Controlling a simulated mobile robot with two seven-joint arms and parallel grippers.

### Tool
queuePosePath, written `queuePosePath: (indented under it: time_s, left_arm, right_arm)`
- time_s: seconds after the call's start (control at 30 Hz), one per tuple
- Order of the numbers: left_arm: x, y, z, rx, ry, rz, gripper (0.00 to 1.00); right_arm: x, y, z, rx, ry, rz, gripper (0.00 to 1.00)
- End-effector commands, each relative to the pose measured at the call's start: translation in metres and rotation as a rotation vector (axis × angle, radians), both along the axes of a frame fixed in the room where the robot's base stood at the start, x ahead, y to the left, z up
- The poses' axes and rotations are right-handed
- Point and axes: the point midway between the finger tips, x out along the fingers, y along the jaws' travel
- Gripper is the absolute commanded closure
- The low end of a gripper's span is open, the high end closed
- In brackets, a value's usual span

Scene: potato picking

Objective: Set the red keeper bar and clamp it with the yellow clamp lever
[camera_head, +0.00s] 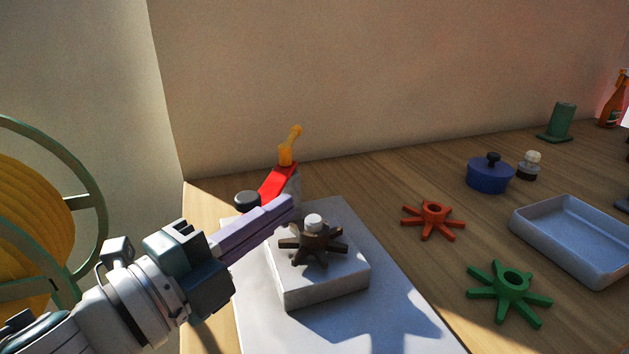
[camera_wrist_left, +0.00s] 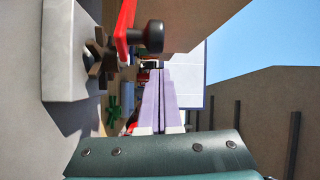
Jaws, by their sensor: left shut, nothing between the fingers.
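The red keeper bar (camera_head: 278,184) is at the back of the white plate, beside a pale block. A black knob (camera_head: 246,199) is at its near left end. In the left wrist view the red bar (camera_wrist_left: 123,28) shows at the top, with the black knob (camera_wrist_left: 150,37) sticking out from it. The yellow clamp lever (camera_head: 289,147) stands up, leaning slightly right, at the bar's far end. My left gripper (camera_head: 288,208) is shut and empty; its purple fingers (camera_wrist_left: 160,75) are near the bar and hide part of its lower end. My right gripper is out of view.
A brown spoked wheel (camera_head: 318,244) sits on a white post on the grey block (camera_head: 322,282), close to my fingertips. An orange wheel (camera_head: 433,214), a green wheel (camera_head: 509,287), a blue pot (camera_head: 489,177) and a grey tray (camera_head: 561,256) lie to the right.

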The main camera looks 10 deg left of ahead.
Motion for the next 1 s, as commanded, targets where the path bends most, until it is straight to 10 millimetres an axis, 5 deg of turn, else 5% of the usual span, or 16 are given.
queuePosePath:
  time_s: [0.2,0.67,1.0]
  left_arm:
    - [0.002,0.019,-0.002,-0.002,-0.002,-0.002,1.00]
    - [0.002,0.024,-0.004,0.001,-0.003,-0.016,1.00]
    - [0.003,0.075,-0.008,0.005,-0.001,-0.142,1.00]
  right_arm:
    - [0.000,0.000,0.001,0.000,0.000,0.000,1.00]
    - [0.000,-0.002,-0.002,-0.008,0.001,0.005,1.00]
    - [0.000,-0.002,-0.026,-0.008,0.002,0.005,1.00]
